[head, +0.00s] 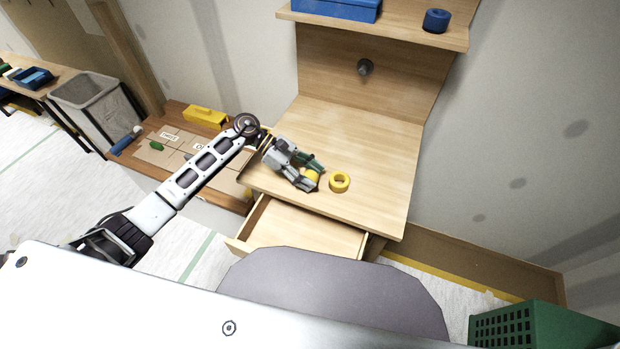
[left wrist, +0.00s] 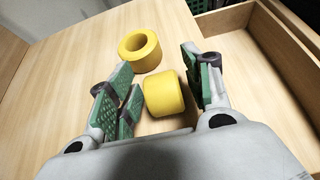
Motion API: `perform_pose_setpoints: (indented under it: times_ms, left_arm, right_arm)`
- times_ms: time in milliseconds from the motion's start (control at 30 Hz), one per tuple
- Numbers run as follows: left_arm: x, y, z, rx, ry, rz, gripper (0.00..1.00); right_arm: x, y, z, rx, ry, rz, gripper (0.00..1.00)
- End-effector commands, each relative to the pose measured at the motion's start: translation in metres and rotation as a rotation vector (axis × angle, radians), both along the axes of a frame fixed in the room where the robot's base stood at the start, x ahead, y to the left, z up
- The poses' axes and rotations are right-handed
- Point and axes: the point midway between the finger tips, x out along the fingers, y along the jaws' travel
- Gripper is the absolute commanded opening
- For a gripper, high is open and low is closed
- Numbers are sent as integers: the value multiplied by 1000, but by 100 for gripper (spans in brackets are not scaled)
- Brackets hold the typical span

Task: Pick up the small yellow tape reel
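Two yellow tape reels are on the wooden desk (head: 370,150). One yellow reel (head: 312,175) is partly hidden by my left gripper (head: 308,176). In the left wrist view this reel (left wrist: 165,93) lies between the green-padded fingers of the left gripper (left wrist: 162,92). The fingers are apart, with a gap at the left pad and the right pad close to the reel. The other yellow reel (head: 339,182) lies flat just beyond the fingertips, its hole showing; it also shows in the left wrist view (left wrist: 139,50). My right gripper is out of view.
An open, empty drawer (head: 305,232) sticks out below the desk's front edge. A shelf above holds a blue box (head: 338,8) and a blue roll (head: 437,20). A green crate (head: 540,325) stands at lower right. The desk's right side is clear.

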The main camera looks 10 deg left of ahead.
Motion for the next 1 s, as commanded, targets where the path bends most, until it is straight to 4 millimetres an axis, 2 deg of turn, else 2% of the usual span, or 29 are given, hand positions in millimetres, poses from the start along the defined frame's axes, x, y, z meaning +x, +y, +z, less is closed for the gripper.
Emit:
perform_pose_setpoints:
  times_ms: [33, 200, 300, 667, 867, 1000]
  left_arm:
    - [0, 0, 0, 0, 0, 0, 39]
    - [0, 0, 0, 0, 0, 0, 17]
    - [0, 0, 0, 0, 0, 0, 12]
    - [0, 0, 4, 0, -1, 0, 12]
    - [1, 1, 20, 0, -3, -1, 12]
    - [1, 0, 39, 0, -4, -1, 12]
  right_arm:
    - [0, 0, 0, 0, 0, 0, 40]
    - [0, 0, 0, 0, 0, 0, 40]
    - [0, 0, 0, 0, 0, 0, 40]
    - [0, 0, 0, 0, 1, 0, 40]
    - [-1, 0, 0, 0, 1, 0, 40]
    - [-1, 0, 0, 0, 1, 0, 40]
